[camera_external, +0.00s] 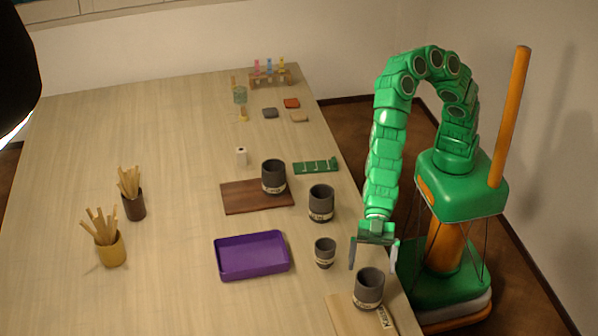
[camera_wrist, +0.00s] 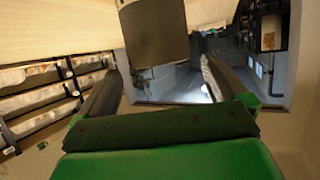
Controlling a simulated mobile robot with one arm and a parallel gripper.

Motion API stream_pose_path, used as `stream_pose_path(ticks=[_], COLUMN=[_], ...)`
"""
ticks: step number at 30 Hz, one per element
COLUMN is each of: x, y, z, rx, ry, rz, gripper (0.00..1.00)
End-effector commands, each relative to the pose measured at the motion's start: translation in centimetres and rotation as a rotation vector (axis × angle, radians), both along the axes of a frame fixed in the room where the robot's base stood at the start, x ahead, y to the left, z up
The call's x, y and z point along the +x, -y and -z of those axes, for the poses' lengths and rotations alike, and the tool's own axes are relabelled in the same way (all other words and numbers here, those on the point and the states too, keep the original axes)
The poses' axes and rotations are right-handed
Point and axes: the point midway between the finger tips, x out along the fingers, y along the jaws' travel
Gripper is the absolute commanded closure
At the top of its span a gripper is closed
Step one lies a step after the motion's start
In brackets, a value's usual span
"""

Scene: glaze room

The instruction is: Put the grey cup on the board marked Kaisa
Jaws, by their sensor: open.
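Several dark grey cups with pale bands stand on the table. Another cup (camera_external: 273,177) stands on a dark brown board (camera_external: 240,198). A third cup (camera_external: 321,204) and a smaller cup (camera_external: 325,252) stand on the bare table. My gripper (camera_external: 373,264) is open and points down, close to the cup on the light board. In the wrist view a dark grey cup (camera_wrist: 155,50) shows beyond the open fingers (camera_wrist: 160,72).
A purple tray (camera_external: 252,256) lies left of the small cup. Two pots of sticks (camera_external: 110,248) (camera_external: 133,205) stand at left.

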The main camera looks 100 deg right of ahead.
Motion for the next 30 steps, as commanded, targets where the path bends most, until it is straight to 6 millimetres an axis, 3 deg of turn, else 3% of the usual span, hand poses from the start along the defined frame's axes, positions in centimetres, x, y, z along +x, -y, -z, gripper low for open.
stream_pose_path(ticks=[12,26,30], x=[-1.6,-2.0,-1.7], y=[4.1,4.9,6.2], z=[-1.8,-2.1,-2.2], rx=[0.0,-0.003,-0.028], ry=[0.0,0.0,-0.008], rz=[0.001,0.0,0.024], gripper=[0.0,0.0,0.0])
